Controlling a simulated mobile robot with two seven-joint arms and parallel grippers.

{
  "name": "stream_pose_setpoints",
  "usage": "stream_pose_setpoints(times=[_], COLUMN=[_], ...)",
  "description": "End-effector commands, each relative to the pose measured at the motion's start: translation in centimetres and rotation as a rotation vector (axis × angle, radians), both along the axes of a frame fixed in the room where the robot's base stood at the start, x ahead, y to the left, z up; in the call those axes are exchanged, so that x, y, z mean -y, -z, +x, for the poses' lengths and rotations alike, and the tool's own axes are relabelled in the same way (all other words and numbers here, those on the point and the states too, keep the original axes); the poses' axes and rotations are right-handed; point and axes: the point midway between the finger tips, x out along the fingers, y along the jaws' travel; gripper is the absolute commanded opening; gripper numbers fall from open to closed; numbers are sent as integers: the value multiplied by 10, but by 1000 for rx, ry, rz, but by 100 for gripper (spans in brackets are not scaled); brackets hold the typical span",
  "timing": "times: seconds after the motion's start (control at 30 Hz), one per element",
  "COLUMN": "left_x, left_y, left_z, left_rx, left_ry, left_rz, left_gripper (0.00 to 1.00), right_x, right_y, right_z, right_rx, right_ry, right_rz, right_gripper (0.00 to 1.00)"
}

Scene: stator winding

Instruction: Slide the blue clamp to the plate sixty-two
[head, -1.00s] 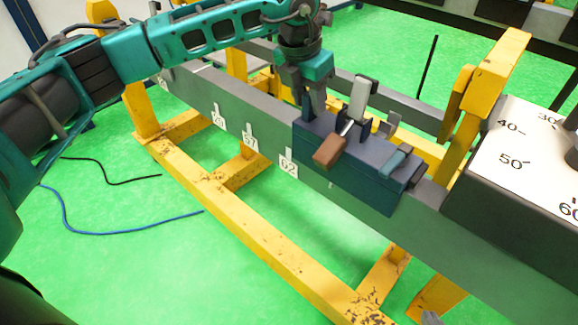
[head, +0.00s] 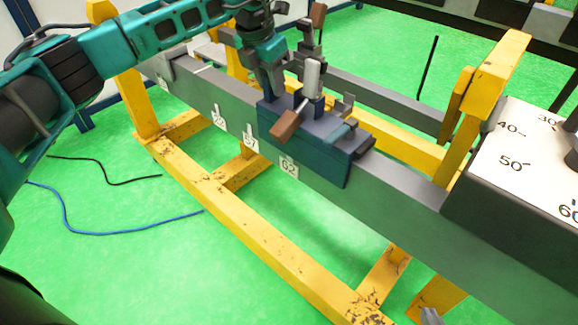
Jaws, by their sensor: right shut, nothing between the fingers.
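The blue clamp (head: 312,142) sits on the long grey rail (head: 410,195). It has a light grey lever, an orange-brown handle (head: 286,126) and a teal part on top. The white plate sixty-two (head: 288,168) is on the rail's front face, just below the clamp's left part; the clamp's lower edge meets or covers the plate's top. My left gripper (head: 275,88) reaches down onto the clamp's left end and appears shut on it; its fingertips are partly hidden.
More number plates (head: 252,143) sit further left along the rail. A yellow frame (head: 240,235) carries the rail. A dark box with a white dial face (head: 530,160) stands at the right. Blue and black cables (head: 95,232) lie on the green floor.

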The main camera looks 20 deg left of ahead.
Motion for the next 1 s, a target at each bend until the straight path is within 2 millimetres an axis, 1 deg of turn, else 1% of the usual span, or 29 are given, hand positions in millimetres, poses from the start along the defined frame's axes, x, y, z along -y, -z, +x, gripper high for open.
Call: stream_pose_setpoints(times=[0.03, 0.1, 0.33, 0.73, 1.0], left_x=[-8, -12, -11, -18, -22], left_y=[-1, -1, -1, 0, -1], left_z=[3, 5, 4, 7, 8], left_rx=[3, 3, 2, 1, 2], left_ry=[-8, -6, -3, -2, -3], left_rz=[2, 2, 2, 1, 2], left_gripper=[30, 30, 30, 30, 30], right_x=[0, 0, 1, 2, 2], right_y=[-1, -2, -1, 0, -1], right_z=[0, 0, -1, -6, -6], right_rx=[0, 0, 0, -12, -13], right_ry=[-1, -2, -6, -8, -5], right_rz=[-1, -1, -7, -9, -7], right_gripper=[0, 0, 0, 0, 0])
